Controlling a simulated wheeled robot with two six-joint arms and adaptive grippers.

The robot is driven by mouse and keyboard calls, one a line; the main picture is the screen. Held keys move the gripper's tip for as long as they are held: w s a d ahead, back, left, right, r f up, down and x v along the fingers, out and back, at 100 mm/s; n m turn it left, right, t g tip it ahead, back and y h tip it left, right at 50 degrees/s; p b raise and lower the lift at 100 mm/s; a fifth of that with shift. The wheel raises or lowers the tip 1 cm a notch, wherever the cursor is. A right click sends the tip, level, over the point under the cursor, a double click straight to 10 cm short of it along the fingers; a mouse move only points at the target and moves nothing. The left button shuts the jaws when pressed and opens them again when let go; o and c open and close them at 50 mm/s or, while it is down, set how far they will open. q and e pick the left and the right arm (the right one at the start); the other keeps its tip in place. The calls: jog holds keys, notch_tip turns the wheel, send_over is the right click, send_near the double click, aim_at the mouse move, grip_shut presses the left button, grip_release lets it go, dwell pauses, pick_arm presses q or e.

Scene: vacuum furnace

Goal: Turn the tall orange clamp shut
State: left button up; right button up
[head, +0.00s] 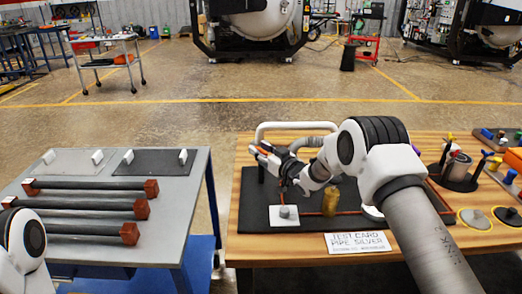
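My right gripper (284,164) is over the left part of the black mat on the wooden table, its dark fingers small and partly hidden by my arm. A small orange and white piece (265,149) shows at the gripper's far end. I cannot tell whether this is the tall orange clamp, or whether the fingers hold it. A small grey cylinder (284,211) stands on a white square plate below the gripper. My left arm shows at the lower left edge; its gripper is out of view.
A brass cylinder (330,201) stands right of the gripper. A white tube frame (294,127) rises behind it. A holder with coloured handles (455,168) and round discs (474,217) are at the right. Dark bars with red-brown ends (98,208) lie on the grey table.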

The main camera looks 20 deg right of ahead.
jog(key=v, duration=1.2)
